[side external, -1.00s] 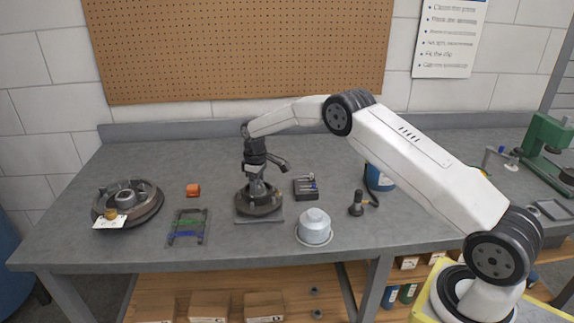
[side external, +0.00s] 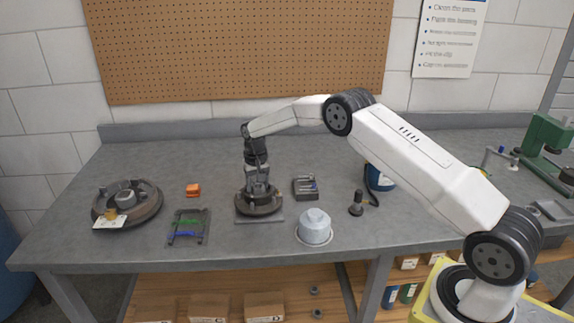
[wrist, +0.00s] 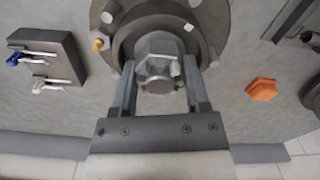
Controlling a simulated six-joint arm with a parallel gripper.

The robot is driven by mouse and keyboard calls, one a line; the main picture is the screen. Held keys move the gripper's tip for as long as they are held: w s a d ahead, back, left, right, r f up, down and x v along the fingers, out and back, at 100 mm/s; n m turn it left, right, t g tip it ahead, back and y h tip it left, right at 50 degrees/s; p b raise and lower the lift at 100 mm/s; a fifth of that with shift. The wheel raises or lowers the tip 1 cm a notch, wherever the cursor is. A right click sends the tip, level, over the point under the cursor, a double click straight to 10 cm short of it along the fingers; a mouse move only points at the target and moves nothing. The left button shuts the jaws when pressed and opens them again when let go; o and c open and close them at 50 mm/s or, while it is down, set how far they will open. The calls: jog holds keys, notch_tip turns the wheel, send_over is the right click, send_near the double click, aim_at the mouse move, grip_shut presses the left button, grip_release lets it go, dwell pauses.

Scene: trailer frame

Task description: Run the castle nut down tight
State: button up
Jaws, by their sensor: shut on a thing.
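The castle nut (wrist: 158,72) is a grey metal nut with a slotted top, seated at the centre of the round hub (wrist: 216,22) in the wrist view. My gripper (wrist: 158,85) reaches in with one finger on each side of the nut and is shut on it. In the side external view my gripper (side external: 258,186) points straight down over the hub (side external: 259,205), which stands on a square plate on the bench. The nut is too small and too covered to make out there.
A dark holder (side external: 306,188) with pins stands right of the hub, and a grey cap (side external: 314,227) at its front right. An orange block (side external: 193,190), a rack (side external: 188,226) and a larger drum (side external: 150,198) lie to the left.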

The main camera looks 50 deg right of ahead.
jog(key=shift+m, duration=0.6)
jog(key=o, duration=1)
jog(key=shift+r, duration=3.95)
jog(key=shift+s+a, duration=0.1)
